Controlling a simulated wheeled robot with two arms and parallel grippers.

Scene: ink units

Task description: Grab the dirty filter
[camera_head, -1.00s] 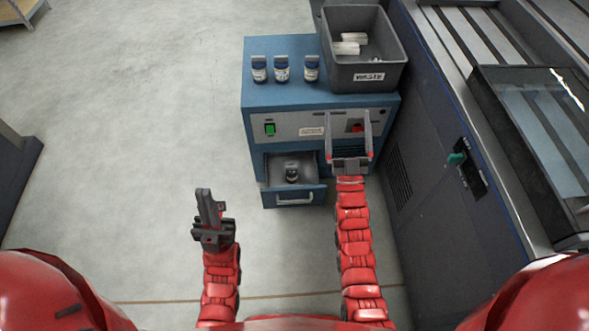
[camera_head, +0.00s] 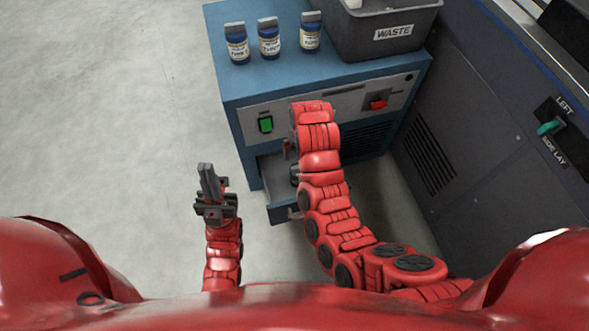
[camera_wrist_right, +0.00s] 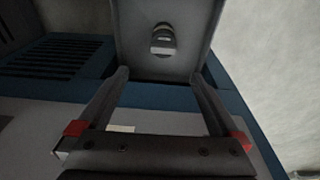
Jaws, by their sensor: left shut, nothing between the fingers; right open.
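A small dark filter (camera_wrist_right: 163,40) with a pale grey cap stands in the open drawer of the blue cabinet. In the head view the filter (camera_head: 294,176) is mostly hidden behind my right arm. The drawer (camera_head: 272,169) also shows in the right wrist view (camera_wrist_right: 133,60). My right gripper (camera_wrist_right: 159,75) is open and empty, its fingers pointing toward the drawer with the filter beyond and between the tips. In the head view the right gripper is mostly hidden by its own wrist. My left gripper (camera_head: 208,168) is shut and empty, left of the drawer.
The blue cabinet (camera_head: 235,95) carries several labelled bottles, such as one at the left (camera_head: 237,42), and a grey WASTE bin (camera_head: 345,42). Its front has a green switch (camera_head: 265,123) and a red switch (camera_head: 377,101). A dark machine (camera_head: 470,130) stands close at right. Floor at left is clear.

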